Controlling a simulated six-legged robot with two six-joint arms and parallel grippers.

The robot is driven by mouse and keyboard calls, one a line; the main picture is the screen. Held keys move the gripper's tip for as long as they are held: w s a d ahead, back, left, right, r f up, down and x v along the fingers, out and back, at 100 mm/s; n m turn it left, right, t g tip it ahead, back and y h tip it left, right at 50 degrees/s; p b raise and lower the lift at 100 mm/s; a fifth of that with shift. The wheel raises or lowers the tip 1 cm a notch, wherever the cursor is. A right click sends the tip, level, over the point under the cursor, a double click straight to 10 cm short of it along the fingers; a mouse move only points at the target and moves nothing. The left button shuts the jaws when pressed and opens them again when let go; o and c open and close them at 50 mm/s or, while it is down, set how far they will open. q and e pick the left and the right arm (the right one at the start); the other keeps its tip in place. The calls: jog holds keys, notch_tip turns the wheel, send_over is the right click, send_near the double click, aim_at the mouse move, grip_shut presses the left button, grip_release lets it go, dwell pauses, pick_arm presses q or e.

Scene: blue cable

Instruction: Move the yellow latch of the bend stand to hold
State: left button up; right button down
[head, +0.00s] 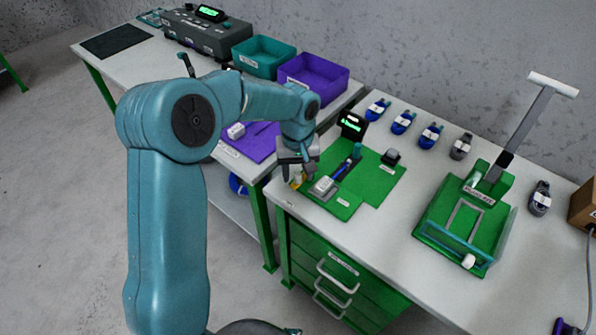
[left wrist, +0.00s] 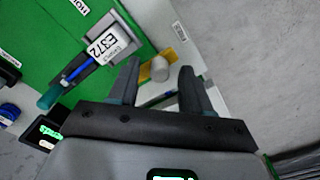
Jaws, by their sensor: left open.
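The yellow latch (head: 296,182) shows as a small piece at the left edge of the green board, partly hidden by my left gripper (head: 293,174). In the left wrist view, the yellow latch (left wrist: 178,59) lies just beyond the fingertips, with a pale round knob (left wrist: 160,69) between the open fingers. I cannot tell if they touch it. The grey bend stand (head: 325,186) stands beside the latch; its labelled block also shows in the left wrist view (left wrist: 110,40). The blue cable (head: 342,169) runs from it. A partly cut-off label starting "HOL" (left wrist: 80,5) is on the green surface. My right gripper is out of view.
The green board (head: 375,185) lies on a white table above green drawers (head: 325,275). A small black display (head: 352,125) stands behind. Purple (head: 315,72) and teal (head: 263,55) bins are at the back left. A green fixture with a lever (head: 470,225) stands right.

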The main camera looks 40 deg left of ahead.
pick_arm(q)
jog(key=shift+f, duration=0.2)
jog(key=shift+c, duration=0.7)
grip_shut()
